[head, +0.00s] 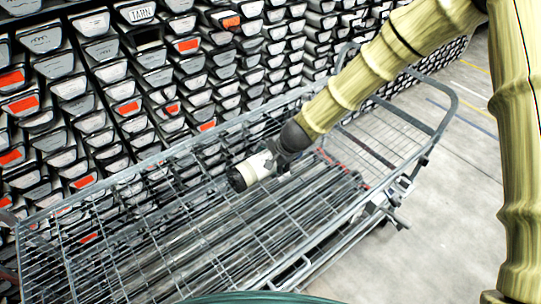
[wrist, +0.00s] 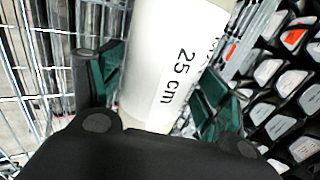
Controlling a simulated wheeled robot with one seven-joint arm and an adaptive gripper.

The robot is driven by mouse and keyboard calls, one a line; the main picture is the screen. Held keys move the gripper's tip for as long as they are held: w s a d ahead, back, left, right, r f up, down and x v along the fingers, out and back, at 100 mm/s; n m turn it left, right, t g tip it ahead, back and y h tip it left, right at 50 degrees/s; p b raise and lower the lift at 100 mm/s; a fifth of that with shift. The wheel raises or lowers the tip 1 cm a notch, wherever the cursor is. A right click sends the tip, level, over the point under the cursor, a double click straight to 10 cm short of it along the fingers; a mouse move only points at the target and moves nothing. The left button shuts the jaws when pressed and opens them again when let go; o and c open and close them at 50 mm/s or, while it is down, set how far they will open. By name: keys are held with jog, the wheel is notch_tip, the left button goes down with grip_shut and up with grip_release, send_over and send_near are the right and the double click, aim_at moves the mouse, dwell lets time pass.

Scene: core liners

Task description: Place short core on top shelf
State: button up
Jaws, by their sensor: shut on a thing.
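My gripper (head: 287,158) is shut on the short core, a white cylinder (head: 256,166) with a dark end. It holds the core above the wire cart (head: 150,160). In the wrist view the core (wrist: 160,75) reads "25 cm" and sits between the green-padded fingers of my gripper (wrist: 158,90). The top shelf cannot be made out for certain. The cart's upper wire level shows below the core, with several long dark cores (head: 290,215) lying beneath the mesh.
A wall of stacked core trays (head: 80,90), some with orange labels, stands close behind the cart. The cart's raised end handle (head: 452,100) rises at the right. Open concrete floor (head: 440,240) lies to the right of the cart.

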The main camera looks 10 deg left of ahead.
jog(key=shift+a+f, duration=0.1)
jog(key=shift+f, duration=0.65)
jog(key=shift+f, duration=0.15)
jog(key=o, duration=2.1)
jog(key=b+v, duration=0.1)
jog(key=v, duration=1.1)
